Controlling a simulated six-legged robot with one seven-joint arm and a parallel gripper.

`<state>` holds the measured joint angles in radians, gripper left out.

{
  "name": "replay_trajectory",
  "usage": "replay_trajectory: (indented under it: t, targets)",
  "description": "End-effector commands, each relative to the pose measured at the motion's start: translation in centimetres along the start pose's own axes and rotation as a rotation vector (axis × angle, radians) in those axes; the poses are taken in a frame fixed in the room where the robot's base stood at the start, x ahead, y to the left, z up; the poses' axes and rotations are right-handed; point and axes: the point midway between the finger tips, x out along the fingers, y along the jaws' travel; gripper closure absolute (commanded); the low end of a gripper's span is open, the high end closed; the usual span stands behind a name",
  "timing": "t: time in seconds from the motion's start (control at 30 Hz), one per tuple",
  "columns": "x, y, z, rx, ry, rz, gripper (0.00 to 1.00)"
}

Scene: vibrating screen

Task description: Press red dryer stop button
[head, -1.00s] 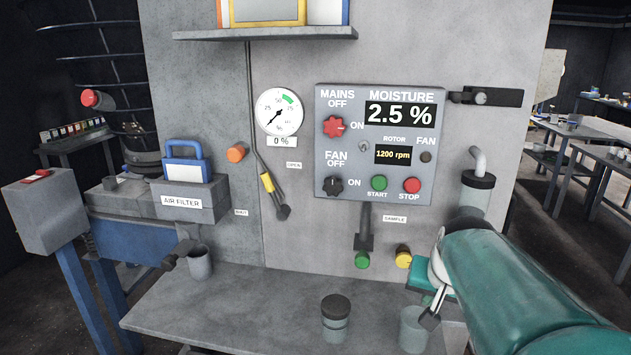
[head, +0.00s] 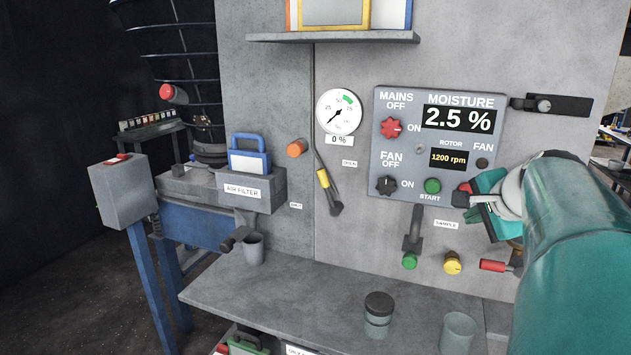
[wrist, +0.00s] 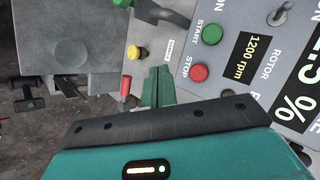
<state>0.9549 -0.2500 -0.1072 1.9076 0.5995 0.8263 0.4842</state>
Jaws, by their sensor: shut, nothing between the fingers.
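The red stop button (head: 466,187) is on the grey control panel (head: 388,167), at its lower right. In the head view my gripper partly covers it and hides its label. In the wrist view the red button (wrist: 199,72) shows fully beside the word STOP. My gripper (head: 472,207) is teal, shut and empty, close in front of the panel's lower right corner. In the wrist view its closed fingers (wrist: 157,85) point at the panel just left of the button. I see a gap in that picture and no contact.
The green start button (head: 432,186) sits left of the stop button. A green knob (head: 409,261), a yellow knob (head: 453,262) and a red-handled lever (head: 492,265) are below the panel. Jars (head: 378,315) stand on the bench (head: 285,295).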

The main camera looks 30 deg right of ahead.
Motion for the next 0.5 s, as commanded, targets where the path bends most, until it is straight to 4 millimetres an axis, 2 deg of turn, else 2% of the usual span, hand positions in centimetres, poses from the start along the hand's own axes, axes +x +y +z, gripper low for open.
replay_trajectory:
  t: [0.23, 0.5]
  targets:
    - [0.8, -0.6, -0.5, -0.002, 0.0, 0.001, 1.0]
    - [3.1, -2.2, -2.2, -0.003, -0.001, 0.001, 1.0]
